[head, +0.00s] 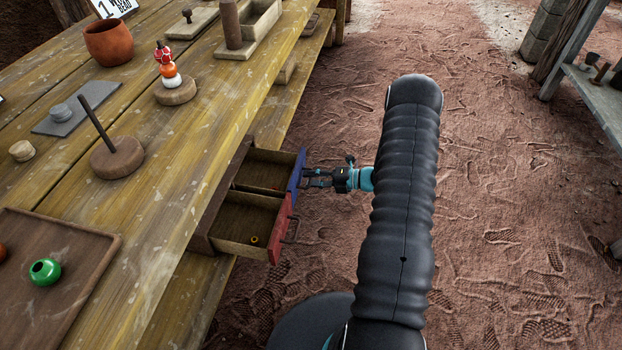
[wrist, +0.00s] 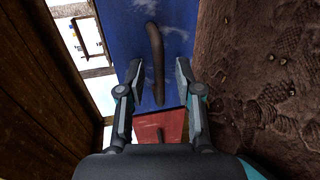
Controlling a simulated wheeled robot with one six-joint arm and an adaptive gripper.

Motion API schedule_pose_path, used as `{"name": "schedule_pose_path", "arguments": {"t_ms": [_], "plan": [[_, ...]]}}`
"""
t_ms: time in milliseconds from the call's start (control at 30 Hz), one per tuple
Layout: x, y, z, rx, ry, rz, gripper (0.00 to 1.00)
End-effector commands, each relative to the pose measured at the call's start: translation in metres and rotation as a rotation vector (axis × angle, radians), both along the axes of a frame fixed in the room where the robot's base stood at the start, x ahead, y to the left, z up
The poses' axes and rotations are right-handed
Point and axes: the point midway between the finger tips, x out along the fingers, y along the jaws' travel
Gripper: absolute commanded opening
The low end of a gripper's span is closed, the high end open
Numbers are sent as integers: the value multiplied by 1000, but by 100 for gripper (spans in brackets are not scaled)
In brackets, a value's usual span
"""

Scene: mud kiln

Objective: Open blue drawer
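The blue drawer's front (head: 297,172) is in the head view under the edge of the wooden table. The drawer stands pulled out, its inside showing. In the wrist view, the blue front (wrist: 120,22) fills the middle, with a long brown handle (wrist: 156,62) on it. My gripper (head: 309,178) is at the blue front in the head view. In the wrist view, my gripper (wrist: 158,72) has its fingers apart, one on each side of the handle, with gaps to it. Whether the fingertips reach past the handle is unclear.
A red drawer (head: 279,230) beside the blue one is also out, with a small yellow ring (head: 254,240) inside. The table (head: 190,130) carries a tray (head: 100,262), a clay pot (head: 109,42) and a peg stand (head: 117,157). Open sandy ground lies to the right.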

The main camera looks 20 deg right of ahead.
Motion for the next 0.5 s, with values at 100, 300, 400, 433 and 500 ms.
{"name": "schedule_pose_path", "arguments": {"t_ms": [100,300,400,433,500], "plan": [[-9,-15,4,-1,-1,-5,35],[-31,-48,12,0,-1,-5,35],[-41,-63,16,0,0,-4,35],[-44,-67,17,0,0,-4,35],[-50,-76,19,0,-1,-4,35]]}}
